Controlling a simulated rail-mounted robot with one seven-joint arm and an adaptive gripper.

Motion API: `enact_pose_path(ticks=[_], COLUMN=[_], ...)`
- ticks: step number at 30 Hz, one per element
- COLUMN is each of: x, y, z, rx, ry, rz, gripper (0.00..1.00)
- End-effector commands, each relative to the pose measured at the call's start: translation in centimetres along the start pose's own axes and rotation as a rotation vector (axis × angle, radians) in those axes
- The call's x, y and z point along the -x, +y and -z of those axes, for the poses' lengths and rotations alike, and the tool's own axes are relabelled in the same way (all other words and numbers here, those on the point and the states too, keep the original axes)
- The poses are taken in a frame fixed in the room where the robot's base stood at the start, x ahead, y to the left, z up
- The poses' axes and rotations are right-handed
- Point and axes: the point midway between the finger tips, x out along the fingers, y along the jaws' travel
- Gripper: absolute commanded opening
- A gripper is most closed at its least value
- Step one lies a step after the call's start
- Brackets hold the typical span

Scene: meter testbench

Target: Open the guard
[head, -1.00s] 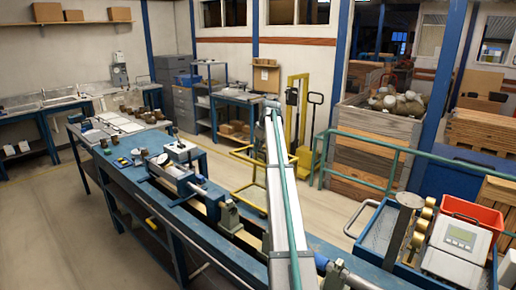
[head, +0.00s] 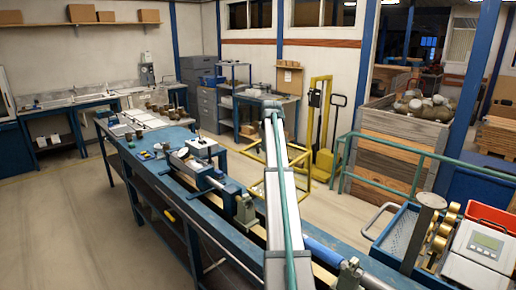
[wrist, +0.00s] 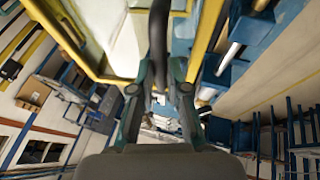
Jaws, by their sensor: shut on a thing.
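The guard appears to be a yellow-framed panel (head: 246,152), partly behind my arm beside the long blue bench in the head view. In the wrist view, a yellow frame (wrist: 70,42) with a pale, see-through-looking panel fills the upper left. My gripper (wrist: 160,92) is at the middle of the wrist view, its two fingers close together around a dark bar (wrist: 158,42), which looks like a handle at the frame's edge. The fingers hide part of the bar. In the head view the fingertips cannot be made out past the end of my arm.
The long blue bench (head: 163,190) runs below and left of my arm, carrying a meter rig (head: 195,160). A yellow pallet truck (head: 322,125) and a wooden crate (head: 388,150) stand behind. A blue cart (head: 390,238) is at right. The floor at left is clear.

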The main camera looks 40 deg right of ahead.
Motion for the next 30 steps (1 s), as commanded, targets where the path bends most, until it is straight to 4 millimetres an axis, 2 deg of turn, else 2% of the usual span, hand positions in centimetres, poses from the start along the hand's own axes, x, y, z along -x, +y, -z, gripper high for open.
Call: enact_pose_path(ticks=[5,6,10,11,23,30], x=[0.0,0.0,0.0,0.0,0.6,4.1], y=[0.0,0.0,0.0,0.0,-0.1,0.0], z=[0.2,0.2,0.2,0.2,0.2,0.1], rx=[0.001,0.001,0.001,0.001,0.001,0.0], ry=[0.003,0.003,0.003,0.003,0.002,0.003], rz=[0.002,0.002,0.002,0.002,0.002,0.001], gripper=[0.0,0.17,0.38,0.4,0.4,0.4])
